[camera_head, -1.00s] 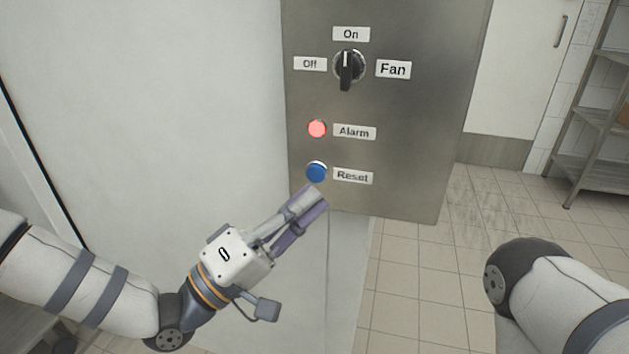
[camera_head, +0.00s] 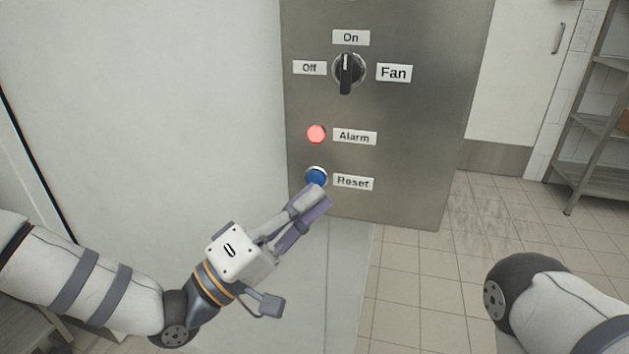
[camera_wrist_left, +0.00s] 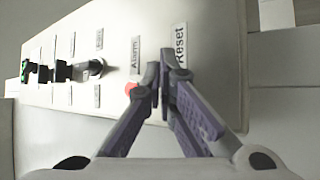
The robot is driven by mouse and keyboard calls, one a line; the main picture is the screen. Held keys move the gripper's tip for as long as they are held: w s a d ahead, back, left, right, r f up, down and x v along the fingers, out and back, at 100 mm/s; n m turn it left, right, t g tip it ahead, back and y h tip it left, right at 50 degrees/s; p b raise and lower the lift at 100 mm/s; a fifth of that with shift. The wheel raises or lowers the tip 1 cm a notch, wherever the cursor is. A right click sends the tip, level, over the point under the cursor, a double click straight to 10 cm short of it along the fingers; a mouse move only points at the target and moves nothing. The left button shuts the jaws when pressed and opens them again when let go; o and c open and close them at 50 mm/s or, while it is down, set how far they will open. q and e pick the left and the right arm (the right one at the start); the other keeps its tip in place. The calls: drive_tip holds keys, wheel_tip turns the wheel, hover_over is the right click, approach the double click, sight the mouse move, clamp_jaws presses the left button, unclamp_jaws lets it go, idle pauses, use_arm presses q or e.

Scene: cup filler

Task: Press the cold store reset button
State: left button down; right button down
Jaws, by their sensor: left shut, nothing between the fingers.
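The blue reset button (camera_head: 316,176) sits low on the grey metal panel (camera_head: 420,130), left of its "Reset" label (camera_head: 353,183). My left gripper (camera_head: 318,194) is shut and empty. Its fingertips are just below the button in the head view and overlap its lower edge; I cannot tell whether they touch it. In the left wrist view the shut fingertips (camera_wrist_left: 165,62) lie between the "Alarm" and "Reset" labels and hide the button. My right gripper is out of view; only part of my right arm shows.
Above the button are a lit red alarm lamp (camera_head: 316,134) and a black fan knob (camera_head: 347,72) with its pointer up. A pale wall (camera_head: 170,110) stands left of the panel. A metal shelf (camera_head: 597,130) stands at the far right, with open tiled floor before it.

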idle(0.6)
use_arm(q)
drive_tip(key=shift+w+d, duration=0.15)
drive_tip(key=shift+w, duration=0.25)
drive_tip(key=shift+w+d+b, duration=0.1)
drive_tip(key=shift+w+b, duration=0.2)
drive_tip(key=shift+b, duration=0.05)
drive_tip(key=shift+s, duration=0.1)
drive_tip(key=shift+s+a+p, duration=0.25)
drive_tip(key=shift+s+p, duration=0.05)
drive_tip(key=shift+s, duration=0.3)
